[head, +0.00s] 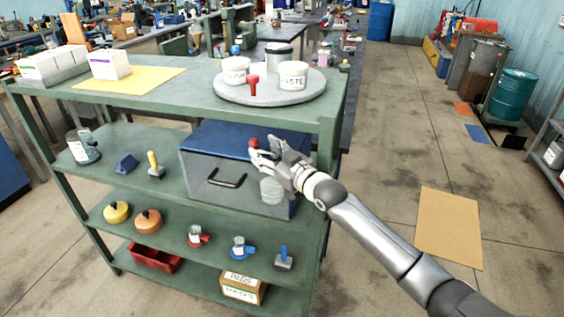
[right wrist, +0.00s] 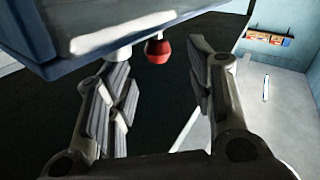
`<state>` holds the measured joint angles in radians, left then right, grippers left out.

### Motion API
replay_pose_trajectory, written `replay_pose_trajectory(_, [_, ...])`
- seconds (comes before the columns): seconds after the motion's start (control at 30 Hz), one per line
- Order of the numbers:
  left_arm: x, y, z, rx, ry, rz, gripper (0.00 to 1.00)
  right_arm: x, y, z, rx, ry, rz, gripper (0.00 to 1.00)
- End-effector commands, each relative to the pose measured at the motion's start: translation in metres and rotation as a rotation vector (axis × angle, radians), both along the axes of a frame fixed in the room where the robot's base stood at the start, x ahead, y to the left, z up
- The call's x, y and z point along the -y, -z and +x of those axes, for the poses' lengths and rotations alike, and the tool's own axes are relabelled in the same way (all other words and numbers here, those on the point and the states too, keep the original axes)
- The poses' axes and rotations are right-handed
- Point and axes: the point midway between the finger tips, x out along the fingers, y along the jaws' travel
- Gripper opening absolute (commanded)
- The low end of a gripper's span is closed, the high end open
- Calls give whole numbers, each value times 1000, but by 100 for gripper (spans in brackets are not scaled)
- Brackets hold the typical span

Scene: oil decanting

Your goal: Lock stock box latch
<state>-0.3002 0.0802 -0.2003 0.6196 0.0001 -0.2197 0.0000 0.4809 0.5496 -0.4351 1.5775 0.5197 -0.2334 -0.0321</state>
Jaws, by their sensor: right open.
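The stock box (head: 212,163) is grey with a blue lid and a black front handle (head: 227,178). It stands on the shelf under the bench top with its lid down. A red latch knob (head: 254,142) shows at the box's upper front, right of the handle. My right gripper (head: 265,151) is open in front of the box's right part and hides some of it. In the right wrist view, the red knob (right wrist: 158,50) hangs from the box's edge (right wrist: 110,32), between the open fingertips. I cannot tell if a finger touches it. My left gripper is not in view.
The green bench top (head: 195,92) is just above the gripper and carries a round tray (head: 270,98) with tubs. The shelf below holds red and blue valve-like parts (head: 198,236). A flat cardboard sheet (head: 449,228) lies on the open floor at right.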

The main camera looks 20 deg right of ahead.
Motion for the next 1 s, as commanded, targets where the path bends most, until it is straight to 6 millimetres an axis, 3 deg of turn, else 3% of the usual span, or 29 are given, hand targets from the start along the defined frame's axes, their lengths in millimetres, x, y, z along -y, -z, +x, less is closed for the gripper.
replay_pose_trajectory(0.2, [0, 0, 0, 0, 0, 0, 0, 13, 1, -38, 0, -1, -2, 49])
replay_pose_trajectory(0.4, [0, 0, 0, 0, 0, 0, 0, 21, 0, -60, 1, 0, -1, 49])
replay_pose_trajectory(1.0, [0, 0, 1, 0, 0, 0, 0, 24, -1, -68, 3, -2, 0, 49])
